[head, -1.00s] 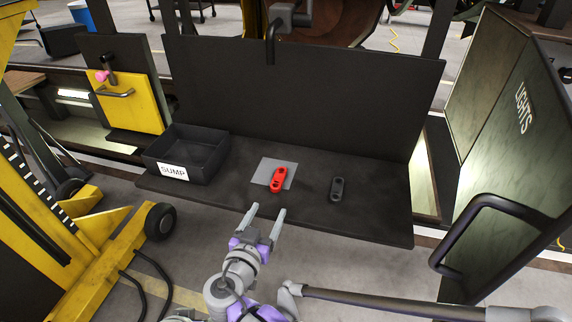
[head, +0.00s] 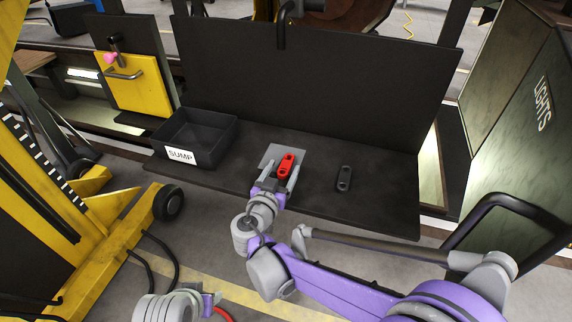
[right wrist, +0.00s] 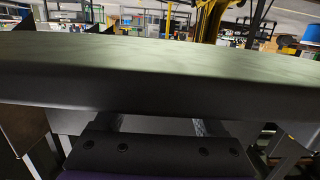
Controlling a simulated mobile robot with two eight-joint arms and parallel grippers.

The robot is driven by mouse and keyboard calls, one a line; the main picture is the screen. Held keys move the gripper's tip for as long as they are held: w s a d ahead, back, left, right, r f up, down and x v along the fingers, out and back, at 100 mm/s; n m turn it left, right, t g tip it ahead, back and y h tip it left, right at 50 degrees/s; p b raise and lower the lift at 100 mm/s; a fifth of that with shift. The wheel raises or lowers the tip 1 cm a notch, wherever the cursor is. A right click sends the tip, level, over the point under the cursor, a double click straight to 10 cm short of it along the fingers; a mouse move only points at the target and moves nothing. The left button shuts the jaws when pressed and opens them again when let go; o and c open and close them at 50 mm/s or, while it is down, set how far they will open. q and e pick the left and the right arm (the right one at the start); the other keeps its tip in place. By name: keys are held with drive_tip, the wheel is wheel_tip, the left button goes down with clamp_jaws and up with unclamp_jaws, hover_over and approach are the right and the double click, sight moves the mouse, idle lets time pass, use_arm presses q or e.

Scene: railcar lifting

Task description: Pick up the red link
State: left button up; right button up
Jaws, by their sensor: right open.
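The red link (head: 286,164) lies on a grey square patch (head: 268,155) on the dark shelf in the head view. My right gripper (head: 280,178) is open, its two fingers on either side of the link's near end. I cannot tell whether they touch it. In the right wrist view the gripper's fingers (right wrist: 157,126) show spread at the bottom, and the link is not visible there. My left gripper is not clearly in view; only grey and purple arm parts show at the bottom.
A dark grey link (head: 344,178) lies to the right on the shelf (head: 385,195). A black bin labelled SUMP (head: 212,150) stands at left. A tall dark back panel (head: 330,85) rises behind. The LIGHTS cabinet (head: 525,125) is at right, a yellow lift (head: 110,240) at left.

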drive_tip(key=shift+x, duration=0.85)
drive_tip(key=shift+s, duration=0.15)
drive_tip(key=shift+c, duration=1.4)
clamp_jaws()
